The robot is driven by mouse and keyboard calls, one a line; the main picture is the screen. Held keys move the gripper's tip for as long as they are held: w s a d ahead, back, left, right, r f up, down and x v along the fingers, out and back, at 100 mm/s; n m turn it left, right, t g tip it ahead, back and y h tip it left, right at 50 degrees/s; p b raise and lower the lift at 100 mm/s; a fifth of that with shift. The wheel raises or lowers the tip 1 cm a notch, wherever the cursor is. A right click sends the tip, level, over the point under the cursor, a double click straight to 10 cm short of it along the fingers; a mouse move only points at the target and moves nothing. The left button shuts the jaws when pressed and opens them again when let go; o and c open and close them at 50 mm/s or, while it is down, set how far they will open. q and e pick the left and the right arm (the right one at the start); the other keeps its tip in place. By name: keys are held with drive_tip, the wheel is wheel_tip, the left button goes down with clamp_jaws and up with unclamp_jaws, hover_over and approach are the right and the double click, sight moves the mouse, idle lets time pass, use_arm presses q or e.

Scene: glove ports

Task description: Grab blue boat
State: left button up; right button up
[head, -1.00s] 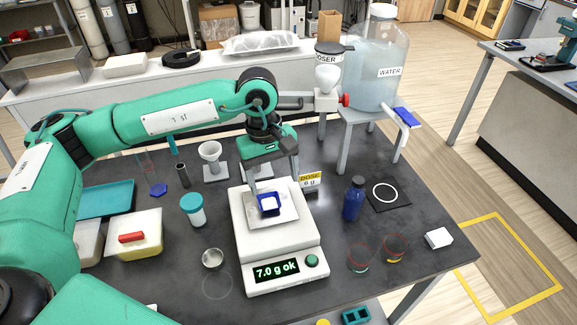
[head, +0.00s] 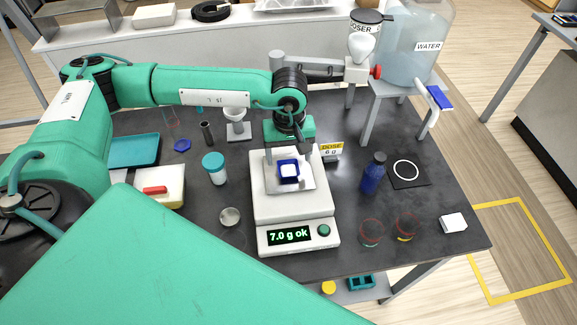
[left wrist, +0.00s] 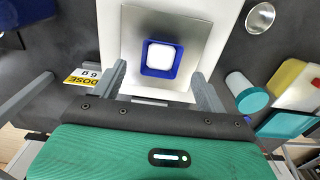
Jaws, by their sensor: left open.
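The blue boat (head: 280,166) is a small square dish with white content. It sits upright on the metal pan (head: 303,185) of the white scale (head: 290,208), whose display reads 7.0 g ok. My left gripper (head: 288,153) points down just above and behind the boat in the head view, open and empty. The left wrist view shows the boat (left wrist: 161,75) between the lines of my two spread fingers (left wrist: 161,82), with a gap on each side. My right gripper is not in view.
A blue bottle (head: 373,174) and two glass dishes (head: 371,232) stand right of the scale. A teal-lidded jar (head: 216,172) and a small metal cup (head: 230,217) stand left. Behind are a DOSE 6 g sign (head: 331,150) and the water tank (head: 405,55).

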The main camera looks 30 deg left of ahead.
sight(288, 171)
use_arm(q)
wheel_tip(288, 171, down, 3)
drive_tip(key=shift+f+p, duration=0.1)
drive_tip(key=shift+p, duration=0.85)
drive_tip(key=shift+f, duration=0.45)
drive_tip(key=c, duration=1)
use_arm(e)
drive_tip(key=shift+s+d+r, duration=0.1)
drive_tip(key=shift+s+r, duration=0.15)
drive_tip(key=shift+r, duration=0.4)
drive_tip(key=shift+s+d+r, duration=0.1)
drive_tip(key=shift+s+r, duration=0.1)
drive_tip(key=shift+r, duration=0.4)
use_arm(q)
drive_tip(key=shift+c, duration=0.3)
